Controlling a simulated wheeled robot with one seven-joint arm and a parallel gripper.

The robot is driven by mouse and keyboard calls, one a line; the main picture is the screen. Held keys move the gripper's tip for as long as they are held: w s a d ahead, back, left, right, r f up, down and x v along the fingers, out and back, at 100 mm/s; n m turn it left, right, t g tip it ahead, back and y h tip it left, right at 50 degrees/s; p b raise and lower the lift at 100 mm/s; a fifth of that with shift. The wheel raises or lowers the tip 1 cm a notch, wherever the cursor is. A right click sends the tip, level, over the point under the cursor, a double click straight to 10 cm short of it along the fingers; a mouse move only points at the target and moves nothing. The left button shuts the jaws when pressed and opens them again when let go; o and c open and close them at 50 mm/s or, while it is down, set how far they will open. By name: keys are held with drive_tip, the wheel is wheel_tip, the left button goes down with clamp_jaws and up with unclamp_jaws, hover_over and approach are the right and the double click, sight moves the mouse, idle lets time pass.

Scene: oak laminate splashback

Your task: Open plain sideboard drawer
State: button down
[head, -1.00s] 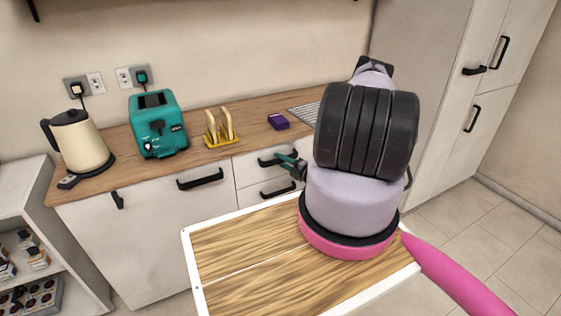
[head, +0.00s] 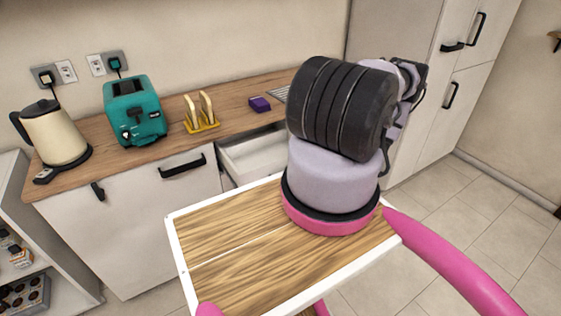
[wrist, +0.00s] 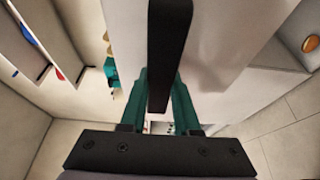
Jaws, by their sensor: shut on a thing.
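The white sideboard drawer (head: 262,153) is pulled out beneath the oak counter in the head view, and its pale interior shows from above. Its front and handle are hidden there behind my arm. In the wrist view the black bar handle (wrist: 170,45) runs between my gripper's green fingers (wrist: 162,88). My gripper is shut on this handle. In the head view my gripper is hidden behind my arm.
On the counter (head: 240,105) stand a cream kettle (head: 54,133), a teal toaster (head: 135,110), a yellow toast rack (head: 201,113) and a purple box (head: 260,104). A tall white cabinet (head: 440,115) stands right. Tiled floor (head: 455,195) is clear at right.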

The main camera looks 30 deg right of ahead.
drive_tip(key=s, duration=0.9)
drive_tip(key=shift+s+d, duration=0.15)
drive_tip(key=shift+s, duration=0.05)
drive_tip(key=c, duration=0.6)
unclamp_jaws()
drive_tip(key=shift+c, duration=0.2)
drive_tip(key=v, duration=1)
drive_tip(key=shift+s+d, duration=0.2)
drive_tip(key=shift+s, duration=0.15)
